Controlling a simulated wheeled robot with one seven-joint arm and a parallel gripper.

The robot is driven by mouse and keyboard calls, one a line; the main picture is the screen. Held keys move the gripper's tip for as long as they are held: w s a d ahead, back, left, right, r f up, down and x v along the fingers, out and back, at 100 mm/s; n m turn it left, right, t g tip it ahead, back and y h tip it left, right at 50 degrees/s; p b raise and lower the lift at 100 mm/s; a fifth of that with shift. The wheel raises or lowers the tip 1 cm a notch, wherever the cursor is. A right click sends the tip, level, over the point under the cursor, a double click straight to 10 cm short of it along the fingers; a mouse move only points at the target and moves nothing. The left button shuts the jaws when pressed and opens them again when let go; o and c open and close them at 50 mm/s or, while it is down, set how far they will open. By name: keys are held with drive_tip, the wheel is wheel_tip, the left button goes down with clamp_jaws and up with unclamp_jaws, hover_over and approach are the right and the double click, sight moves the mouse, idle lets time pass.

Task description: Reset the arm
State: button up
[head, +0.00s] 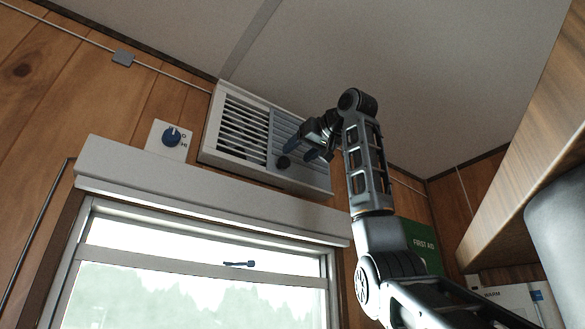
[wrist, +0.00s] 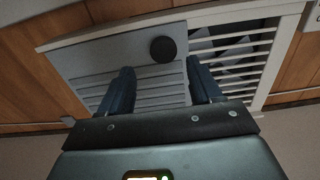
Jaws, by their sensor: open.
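My arm (head: 366,165) reaches up in the head view, and my gripper (head: 301,151) is at its end, in front of the right part of a wall unit. The gripper's two dark fingers are apart with nothing between them; in the wrist view (wrist: 160,75) they point at the unit's grey panel. The white unit (head: 208,140) has a slatted grille on the left and a grey panel (wrist: 100,62) with a round dark knob (head: 283,162) on the right. The knob (wrist: 163,49) shows just beyond the fingertips; whether they touch the panel, I cannot tell.
A dial plate (head: 170,139) is on the wood wall left of the unit. Below is a window (head: 190,290) with a white box along its top (head: 200,190). A green first aid sign (head: 426,246) and a wood cupboard (head: 520,190) are at right. The ceiling (head: 420,70) is close above.

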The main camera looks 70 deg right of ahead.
drive_tip(key=shift+v, duration=1.1)
